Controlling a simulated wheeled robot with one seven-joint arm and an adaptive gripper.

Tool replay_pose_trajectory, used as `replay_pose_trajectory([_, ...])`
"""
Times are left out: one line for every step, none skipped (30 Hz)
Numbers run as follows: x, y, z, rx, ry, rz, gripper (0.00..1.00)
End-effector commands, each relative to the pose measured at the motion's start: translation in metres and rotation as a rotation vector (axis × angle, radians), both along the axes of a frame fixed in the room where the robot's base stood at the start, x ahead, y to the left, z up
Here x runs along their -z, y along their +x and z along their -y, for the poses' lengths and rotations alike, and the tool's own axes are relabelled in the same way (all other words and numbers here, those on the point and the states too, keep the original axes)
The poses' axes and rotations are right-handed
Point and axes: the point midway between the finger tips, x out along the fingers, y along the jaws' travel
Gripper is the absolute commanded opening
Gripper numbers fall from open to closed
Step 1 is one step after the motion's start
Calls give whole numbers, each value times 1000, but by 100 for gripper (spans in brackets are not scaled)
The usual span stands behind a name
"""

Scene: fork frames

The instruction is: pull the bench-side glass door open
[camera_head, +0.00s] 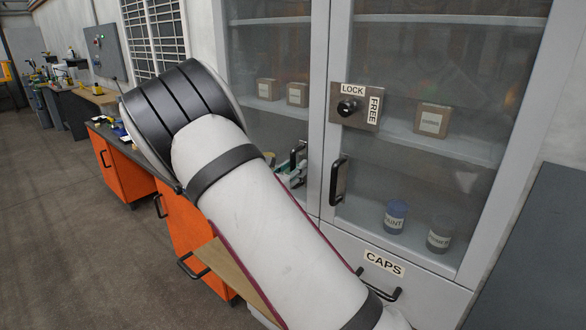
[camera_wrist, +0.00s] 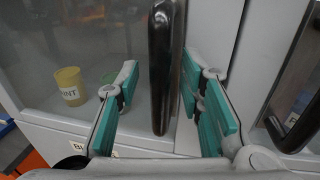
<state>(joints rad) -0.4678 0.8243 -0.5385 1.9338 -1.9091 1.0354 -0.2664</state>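The bench-side glass door (camera_head: 267,50) is the left of two grey-framed cabinet doors, beside the orange bench, and looks closed. Its dark upright handle (camera_head: 299,155) is partly hidden by my arm in the head view. In the wrist view this handle (camera_wrist: 164,65) stands between the two teal-padded fingers of my gripper (camera_wrist: 158,78). The fingers are open, one on each side, with a visible gap on the left; the right pad is close to the handle, and I cannot tell whether they touch. My gripper (camera_head: 288,172) is mostly hidden in the head view.
The right door has its own handle (camera_head: 339,181) and a plate with a black knob (camera_head: 348,107) marked LOCK and FREE; its setting is unclear. Below is a CAPS drawer (camera_head: 384,263). The orange bench (camera_head: 187,225) stands left; open floor (camera_head: 75,235) lies beyond it.

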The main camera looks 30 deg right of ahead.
Motion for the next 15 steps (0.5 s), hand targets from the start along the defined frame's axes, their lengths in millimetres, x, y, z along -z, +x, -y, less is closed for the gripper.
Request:
replay_pose_trajectory([0,1,2,0,0,0,35])
replay_pose_trajectory([0,1,2,0,0,0,35])
replay_pose_trajectory([0,2,2,-1,0,0,35])
replay_pose_trajectory([0,2,2,-1,0,0,35])
replay_pose_trajectory([0,2,2,-1,0,0,35])
replay_pose_trajectory([0,2,2,-1,1,1,35])
replay_pose_trajectory([0,2,2,-1,1,1,35])
replay_pose_trajectory([0,2,2,-1,0,0,35])
replay_pose_trajectory([0,2,2,0,1,1,35])
replay_pose_trajectory([0,2,2,0,1,1,30])
replay_pose_trajectory([0,2,2,0,1,1,23])
replay_pose_trajectory([0,2,2,0,1,1,14])
replay_pose_trajectory([0,2,2,0,1,1,7])
replay_pose_trajectory([0,2,2,0,1,1,1])
replay_pose_trajectory([0,2,2,0,1,1,0])
